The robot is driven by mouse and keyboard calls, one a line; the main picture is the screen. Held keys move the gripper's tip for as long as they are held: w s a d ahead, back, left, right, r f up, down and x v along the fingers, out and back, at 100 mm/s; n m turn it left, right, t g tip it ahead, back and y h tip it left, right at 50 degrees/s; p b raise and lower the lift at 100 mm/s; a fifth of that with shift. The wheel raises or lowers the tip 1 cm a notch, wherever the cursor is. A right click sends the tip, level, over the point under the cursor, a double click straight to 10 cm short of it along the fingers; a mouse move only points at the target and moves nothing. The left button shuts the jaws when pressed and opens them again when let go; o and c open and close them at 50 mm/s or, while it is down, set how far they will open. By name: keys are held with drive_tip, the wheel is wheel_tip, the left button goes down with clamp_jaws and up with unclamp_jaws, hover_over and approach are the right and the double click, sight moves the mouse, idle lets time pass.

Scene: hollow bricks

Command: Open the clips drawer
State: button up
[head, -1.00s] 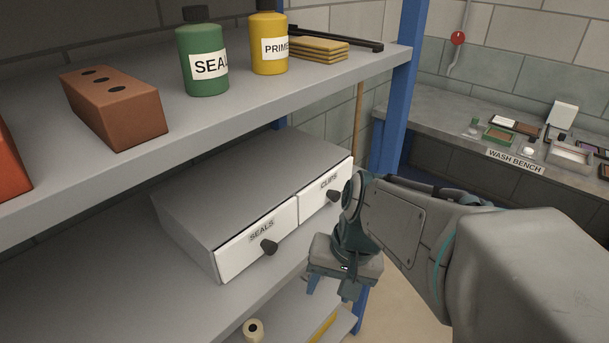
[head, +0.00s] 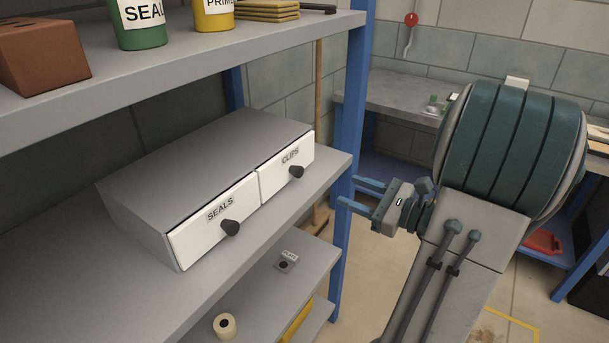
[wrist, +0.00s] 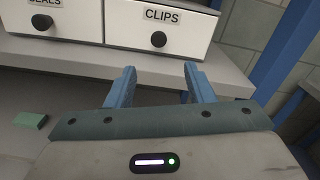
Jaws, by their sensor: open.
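The clips drawer (head: 287,169) is the right one of two white drawer fronts in a grey cabinet (head: 215,150) on the middle shelf. It is closed, with a dark round knob (head: 296,172). In the wrist view the clips drawer (wrist: 184,33) is straight ahead, its knob (wrist: 158,39) above and between my fingertips. My gripper (head: 354,192) is open and empty, to the right of the knob and apart from it. In the wrist view both blue fingers of my gripper (wrist: 160,70) point toward the shelf edge, a little below the drawer.
The seals drawer (head: 213,223), also closed, sits left of the clips drawer. A blue shelf post (head: 348,130) stands right of the cabinet. A lower shelf holds a tape roll (head: 225,325).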

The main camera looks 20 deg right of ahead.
sight(301, 172)
drive_tip(key=x, duration=1.3)
drive_tip(key=shift+w+a+p, duration=0.1)
drive_tip(key=shift+a+p, duration=0.1)
drive_tip(key=shift+p, duration=0.1)
